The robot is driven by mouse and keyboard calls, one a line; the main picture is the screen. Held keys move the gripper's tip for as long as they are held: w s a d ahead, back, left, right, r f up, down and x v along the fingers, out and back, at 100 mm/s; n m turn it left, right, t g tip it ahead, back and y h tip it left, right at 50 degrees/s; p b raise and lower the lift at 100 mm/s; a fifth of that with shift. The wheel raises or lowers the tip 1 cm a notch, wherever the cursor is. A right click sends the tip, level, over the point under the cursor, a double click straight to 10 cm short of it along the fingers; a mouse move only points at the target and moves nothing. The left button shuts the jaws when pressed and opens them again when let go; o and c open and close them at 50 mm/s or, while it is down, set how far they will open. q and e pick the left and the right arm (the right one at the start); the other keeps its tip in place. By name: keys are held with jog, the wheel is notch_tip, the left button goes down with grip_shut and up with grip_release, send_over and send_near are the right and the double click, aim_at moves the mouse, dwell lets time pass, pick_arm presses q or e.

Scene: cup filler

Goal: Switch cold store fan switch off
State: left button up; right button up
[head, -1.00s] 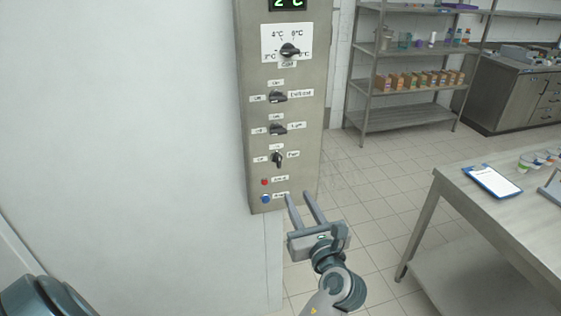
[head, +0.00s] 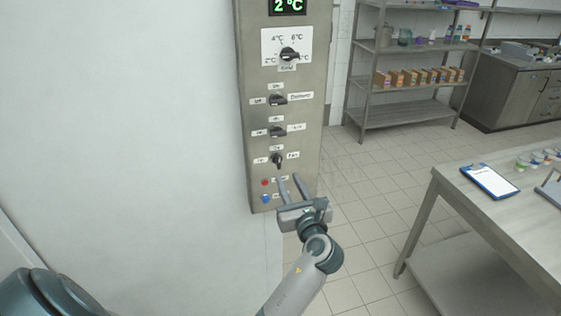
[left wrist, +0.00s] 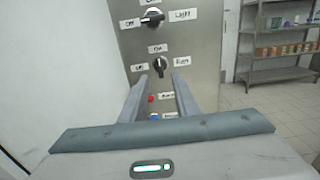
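The fan switch (head: 277,160) is a small black rotary knob low on the steel control panel (head: 312,110), with a Fan label to its right. Its handle stands about vertical in the left wrist view (left wrist: 159,66), towards the On label above; the Off label is to its left. My left gripper (head: 290,178) is open and empty, just below and right of the switch in the head view. In the left wrist view its fingertips (left wrist: 159,78) lie either side of a line up to the knob, seemingly short of it. My right gripper is out of view.
Similar knobs, including the light switch (head: 277,132), sit above on the panel. A red button (head: 265,183) and a blue button (head: 265,199) are below. A steel table (head: 455,195) stands at right, shelves (head: 405,110) behind. The floor between is clear.

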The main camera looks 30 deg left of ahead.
aim_at(279, 163)
pick_arm(q)
jog(key=p+x, duration=0.2)
jog(key=x, duration=0.7)
jog(key=shift+d, duration=0.1)
grip_shut()
